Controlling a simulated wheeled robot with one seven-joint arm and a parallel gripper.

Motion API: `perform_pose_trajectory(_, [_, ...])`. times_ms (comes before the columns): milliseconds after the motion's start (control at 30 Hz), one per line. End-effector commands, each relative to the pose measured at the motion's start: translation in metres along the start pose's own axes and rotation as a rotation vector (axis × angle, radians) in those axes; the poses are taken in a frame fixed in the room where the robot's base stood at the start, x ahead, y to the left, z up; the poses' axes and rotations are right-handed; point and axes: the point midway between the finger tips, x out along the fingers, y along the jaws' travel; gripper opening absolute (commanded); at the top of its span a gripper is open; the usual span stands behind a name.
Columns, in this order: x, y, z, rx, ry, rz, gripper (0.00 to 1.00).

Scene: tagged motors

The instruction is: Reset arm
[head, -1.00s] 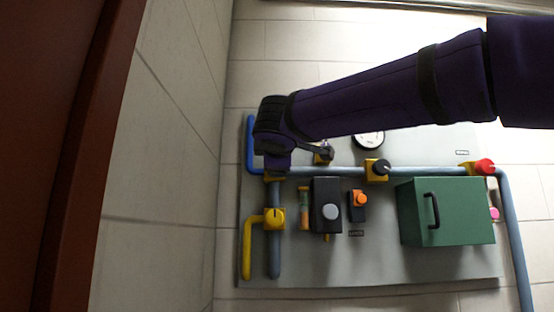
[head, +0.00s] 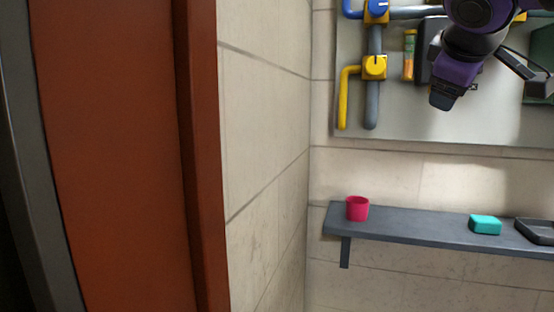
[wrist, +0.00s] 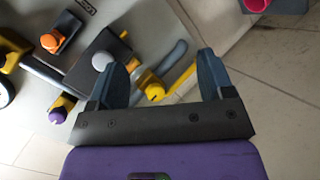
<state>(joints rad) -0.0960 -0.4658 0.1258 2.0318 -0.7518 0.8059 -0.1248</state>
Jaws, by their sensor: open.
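My gripper (wrist: 163,72) is open in the wrist view, with two dark blue-grey fingers wide apart and nothing between them. Past the fingers lie the grey wall panel and tiled surfaces. In the head view my purple and black arm comes in from the top right and hangs in front of the panel (head: 400,118). Its end partly hides the black box on the panel. No contact with the panel shows.
A yellow valve (head: 374,67) and a blue-knobbed valve (head: 376,11) sit on pipes at the panel's left. Below, a dark shelf (head: 420,228) holds a red cup (head: 357,208), a teal block (head: 485,224) and a black tray (head: 537,231). A red-brown door-like surface (head: 110,150) stands left.

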Motion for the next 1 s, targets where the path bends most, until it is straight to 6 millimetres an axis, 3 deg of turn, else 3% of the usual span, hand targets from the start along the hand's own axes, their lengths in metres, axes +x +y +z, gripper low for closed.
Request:
perform_pose_trajectory(33, [0.001,-0.019,0.028,0.072,-0.038,-0.059,0.74])
perform_pose_trajectory(200, [-0.001,-0.093,0.110,0.346,-0.169,-0.278,0.74])
perform_pose_trajectory(400, [-0.013,-0.170,0.172,0.623,-0.289,-0.484,0.74])
perform_pose_trajectory(600, [-0.020,-0.203,0.192,0.746,-0.337,-0.572,0.74])
perform_pose_trajectory(1000, [-0.020,-0.204,0.193,0.749,-0.339,-0.575,0.74])
